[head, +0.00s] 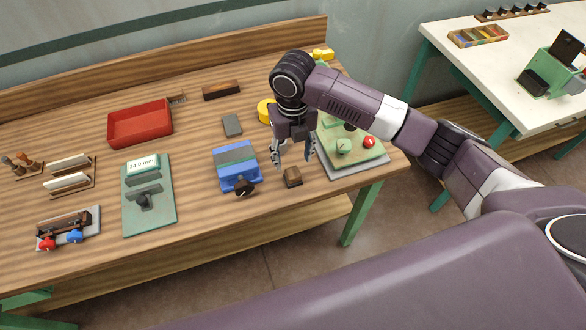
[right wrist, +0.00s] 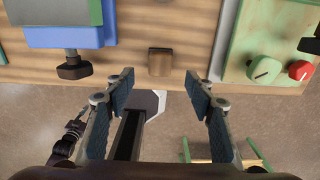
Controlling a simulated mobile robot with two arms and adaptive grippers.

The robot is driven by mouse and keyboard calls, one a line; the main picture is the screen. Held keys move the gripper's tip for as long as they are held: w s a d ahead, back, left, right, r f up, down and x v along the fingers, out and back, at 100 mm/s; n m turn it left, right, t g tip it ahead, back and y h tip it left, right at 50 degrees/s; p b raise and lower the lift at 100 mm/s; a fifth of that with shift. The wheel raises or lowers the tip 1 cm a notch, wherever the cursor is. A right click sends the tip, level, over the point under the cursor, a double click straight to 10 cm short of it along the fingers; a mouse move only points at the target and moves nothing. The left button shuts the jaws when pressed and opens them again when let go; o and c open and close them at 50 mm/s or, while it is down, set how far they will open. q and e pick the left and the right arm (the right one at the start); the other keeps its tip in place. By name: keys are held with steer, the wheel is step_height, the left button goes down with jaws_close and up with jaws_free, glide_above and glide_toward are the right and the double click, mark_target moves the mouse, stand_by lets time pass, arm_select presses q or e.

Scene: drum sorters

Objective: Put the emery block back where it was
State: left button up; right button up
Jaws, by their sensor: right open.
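A small brown block with a darker top (head: 292,177), which looks like the emery block, lies on the wooden bench (head: 95,235) close to its front edge. It lies between the blue device and the green machine. It also shows in the right wrist view (right wrist: 160,62), centred just beyond my fingertips. My right gripper (head: 294,160) points down over the bench beside the block, with its fingers spread and nothing between them. In the right wrist view the open fingers (right wrist: 160,80) are apart from the block.
A blue device (head: 237,178) with a dark knob stands left of the block. A green machine (head: 365,158) with a red knob stands right. A flat grey block (head: 231,125), a dark brown bar (head: 221,90) and a red tray (head: 140,142) lie farther back.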

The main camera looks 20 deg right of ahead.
mark_target(293, 172)
steer(key=shift+r+b, duration=0.3)
steer(key=shift+r, duration=1.8)
